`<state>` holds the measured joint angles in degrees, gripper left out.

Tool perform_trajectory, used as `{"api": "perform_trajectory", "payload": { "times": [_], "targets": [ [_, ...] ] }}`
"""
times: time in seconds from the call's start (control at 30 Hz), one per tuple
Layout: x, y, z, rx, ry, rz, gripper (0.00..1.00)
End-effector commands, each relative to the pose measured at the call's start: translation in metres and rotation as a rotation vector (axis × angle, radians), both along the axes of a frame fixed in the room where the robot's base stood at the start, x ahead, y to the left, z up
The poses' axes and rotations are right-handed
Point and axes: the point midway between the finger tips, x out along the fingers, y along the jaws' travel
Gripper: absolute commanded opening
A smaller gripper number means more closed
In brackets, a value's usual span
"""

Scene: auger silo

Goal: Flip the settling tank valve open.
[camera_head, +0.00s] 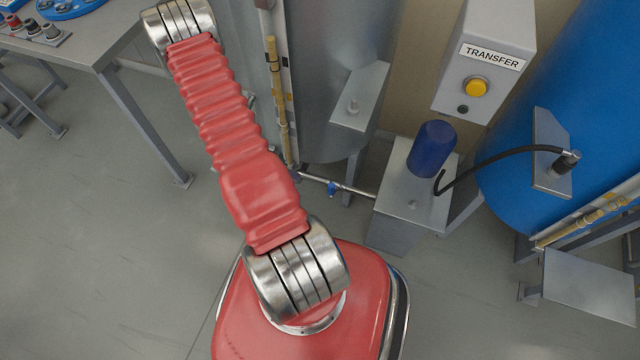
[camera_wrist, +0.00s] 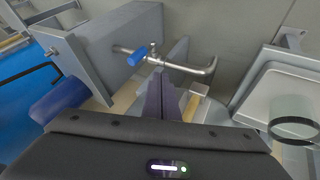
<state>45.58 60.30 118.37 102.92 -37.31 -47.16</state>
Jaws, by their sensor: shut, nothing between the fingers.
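In the wrist view a small valve with a blue handle (camera_wrist: 137,56) sits on a bent metal pipe (camera_wrist: 190,68). Its handle points down-left in the picture; I cannot tell whether the valve is open or shut. My gripper (camera_wrist: 162,75) has its dark fingers shut and empty, with the tips just below the valve in the picture. I cannot tell whether they touch it. In the head view a small blue valve (camera_head: 332,188) sits on a thin pipe low beside the grey tank (camera_head: 340,60). My gripper is outside the head view.
A TRANSFER box (camera_head: 482,60) with a yellow button, a blue motor (camera_head: 432,148) on a grey block and a blue tank (camera_head: 590,110) stand right. A table (camera_head: 85,45) is at upper left. The wrist view shows a glass vessel (camera_wrist: 296,128) on the right.

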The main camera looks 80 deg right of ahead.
Motion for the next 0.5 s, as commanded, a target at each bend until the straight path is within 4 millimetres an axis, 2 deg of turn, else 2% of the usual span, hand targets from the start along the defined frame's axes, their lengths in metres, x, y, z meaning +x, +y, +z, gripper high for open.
{"api": "perform_trajectory", "payload": {
  "times": [0.27, 0.5],
  "targets": [
    [-0.009, -0.005, -0.014, 0.001, 0.001, -0.001, 0.00],
    [-0.024, -0.015, -0.038, 0.001, 0.000, -0.002, 0.00]
  ]
}}
